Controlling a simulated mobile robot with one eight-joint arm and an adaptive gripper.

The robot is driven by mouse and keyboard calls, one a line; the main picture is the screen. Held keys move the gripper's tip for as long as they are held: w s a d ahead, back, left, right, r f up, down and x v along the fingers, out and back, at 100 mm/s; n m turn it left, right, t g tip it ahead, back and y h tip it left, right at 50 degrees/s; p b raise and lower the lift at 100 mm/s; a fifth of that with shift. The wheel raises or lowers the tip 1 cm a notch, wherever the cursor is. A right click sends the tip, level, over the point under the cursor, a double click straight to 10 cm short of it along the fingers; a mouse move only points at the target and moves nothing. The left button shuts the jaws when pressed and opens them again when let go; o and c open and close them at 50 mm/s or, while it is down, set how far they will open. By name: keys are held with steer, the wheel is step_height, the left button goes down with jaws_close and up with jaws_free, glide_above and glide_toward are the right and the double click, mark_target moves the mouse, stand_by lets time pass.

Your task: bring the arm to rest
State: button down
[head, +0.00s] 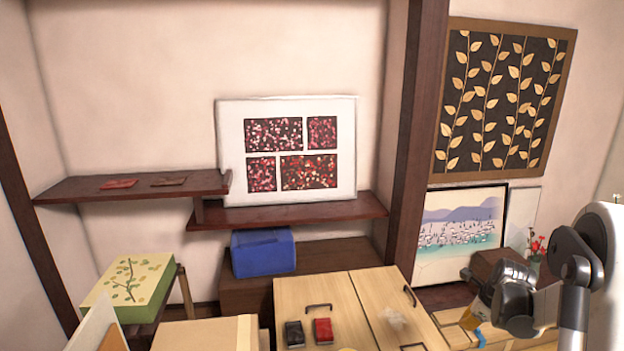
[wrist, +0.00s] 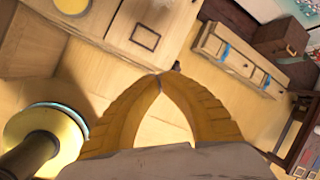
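My gripper (wrist: 160,78) shows in the wrist view with its two ribbed yellow fingers arched together and their tips meeting. Nothing is held between them; only pale floor shows in the gap behind the tips. It hangs over open floor, apart from the furniture. In the head view my arm (head: 575,285) is folded at the right edge, with dark joints and a white link. I cannot make out the fingers clearly in that view.
A light wooden cabinet (head: 365,290) bears a black box (head: 294,333) and a red box (head: 323,330). A blue box (head: 263,252) sits behind it. A low wooden piece with blue bands (wrist: 238,62) stands beyond the gripper. A green patterned box (head: 128,283) is at left.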

steer(key=s+a+r+n+t, duration=0.1)
steer(key=s+a+r+n, duration=0.3)
steer(key=a+r+n, duration=0.3)
steer(key=s+a+r+n, duration=0.5)
steer(key=a+r, duration=0.4)
steer(key=r, duration=0.1)
steer(key=s+a+r+n, duration=0.1)
steer(key=s+a+n, duration=0.5)
steer(key=s+n, duration=0.1)
steer(key=s+a+r+n+t, duration=0.1)
steer(key=s+a+n, duration=0.5)
steer(key=s+n, duration=0.2)
steer(key=shift+s+t, duration=0.3)
steer(key=shift+s, duration=0.8)
